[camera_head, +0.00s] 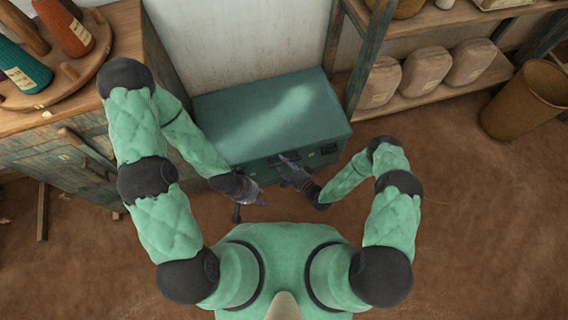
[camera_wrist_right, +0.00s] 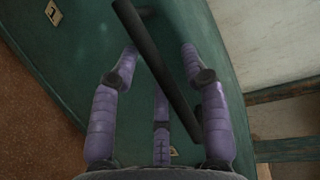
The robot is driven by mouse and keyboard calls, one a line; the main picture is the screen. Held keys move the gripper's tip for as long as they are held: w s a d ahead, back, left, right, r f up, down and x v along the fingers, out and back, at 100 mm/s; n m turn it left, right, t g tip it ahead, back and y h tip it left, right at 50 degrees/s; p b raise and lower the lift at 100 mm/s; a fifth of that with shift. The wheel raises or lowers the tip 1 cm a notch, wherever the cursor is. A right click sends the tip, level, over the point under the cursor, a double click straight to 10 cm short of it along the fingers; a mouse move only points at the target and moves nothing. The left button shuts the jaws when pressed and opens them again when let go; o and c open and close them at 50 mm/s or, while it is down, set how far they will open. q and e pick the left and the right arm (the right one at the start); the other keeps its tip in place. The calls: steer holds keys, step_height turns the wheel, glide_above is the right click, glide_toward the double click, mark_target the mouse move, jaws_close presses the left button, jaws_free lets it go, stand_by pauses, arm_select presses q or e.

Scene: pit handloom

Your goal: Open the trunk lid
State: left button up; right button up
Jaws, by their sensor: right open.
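The green trunk (camera_head: 270,112) stands against the wall, and its lid looks closed. My right gripper (camera_head: 288,161) is at the trunk's front face. In the right wrist view it is open (camera_wrist_right: 158,52), with its purple fingers spread to either side of a dark bar-shaped handle (camera_wrist_right: 157,68) on the green surface. The fingers do not close on the handle; contact is unclear. My left gripper (camera_head: 259,195) is lower, in front of the trunk near its left part and apart from it. Its fingers are too small to judge.
A wooden cabinet (camera_head: 75,150) with thread cones (camera_head: 66,27) stands at the left. A shelf (camera_head: 430,88) with several wrapped bundles (camera_head: 424,75) is at the right, beside a brown basket (camera_head: 525,100). The brown floor (camera_head: 470,220) at the right is clear.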

jaws_close()
steer(key=shift+r, duration=0.1)
